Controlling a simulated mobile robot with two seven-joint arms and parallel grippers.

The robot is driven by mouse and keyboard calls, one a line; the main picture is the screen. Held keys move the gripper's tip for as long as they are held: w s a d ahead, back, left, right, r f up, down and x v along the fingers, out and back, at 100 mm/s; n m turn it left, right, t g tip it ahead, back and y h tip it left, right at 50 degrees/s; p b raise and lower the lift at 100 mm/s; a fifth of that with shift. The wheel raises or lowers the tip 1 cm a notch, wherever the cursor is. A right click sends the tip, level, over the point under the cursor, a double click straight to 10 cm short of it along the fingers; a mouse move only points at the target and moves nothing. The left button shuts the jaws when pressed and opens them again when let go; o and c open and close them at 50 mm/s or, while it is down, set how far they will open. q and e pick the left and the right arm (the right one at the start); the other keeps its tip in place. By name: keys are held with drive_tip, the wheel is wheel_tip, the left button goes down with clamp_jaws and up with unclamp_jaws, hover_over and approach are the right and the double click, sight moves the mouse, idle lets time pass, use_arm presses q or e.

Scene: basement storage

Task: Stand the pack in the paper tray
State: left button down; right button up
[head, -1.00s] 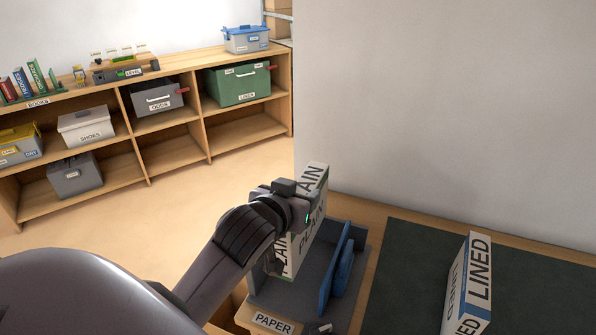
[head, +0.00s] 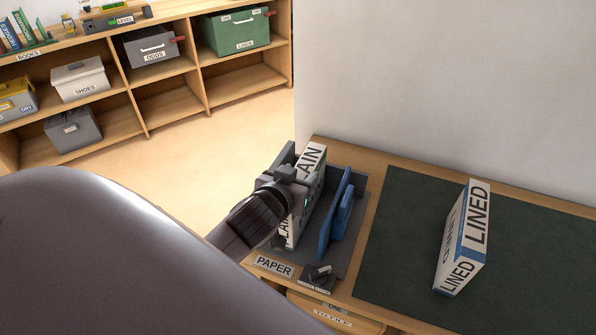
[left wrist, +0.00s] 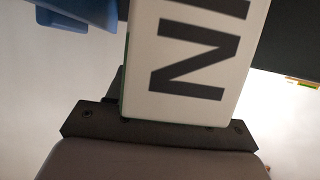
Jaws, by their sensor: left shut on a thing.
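The white PLAIN pack (head: 313,163) stands upright in the grey paper tray (head: 346,262), left of the blue divider (head: 336,215); I cannot tell whether its bottom touches the tray floor. My left gripper (head: 296,187) is shut on the pack near its top front. In the left wrist view the pack's lettered face (left wrist: 190,60) fills the middle, close to the gripper. A second pack, marked LINED (head: 463,238), stands on the dark mat to the right. My right gripper is not in view.
The dark green mat (head: 405,240) has free room around the LINED pack. A wall rises behind. Shelves with boxes (head: 150,45) stand far left.

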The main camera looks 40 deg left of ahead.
use_arm(q)
drive_tip(key=shift+r, duration=0.2)
drive_tip(key=c, duration=0.7)
unclamp_jaws()
drive_tip(key=shift+f, duration=0.3)
drive_tip(key=shift+o, duration=1.4)
drive_tip(key=shift+r, duration=0.25)
drive_tip(key=shift+s+d, duration=0.1)
drive_tip(key=shift+s, duration=0.25)
drive_tip(key=v, duration=1.1)
drive_tip(key=shift+s, duration=0.2)
drive_tip(key=shift+s+d, duration=0.1)
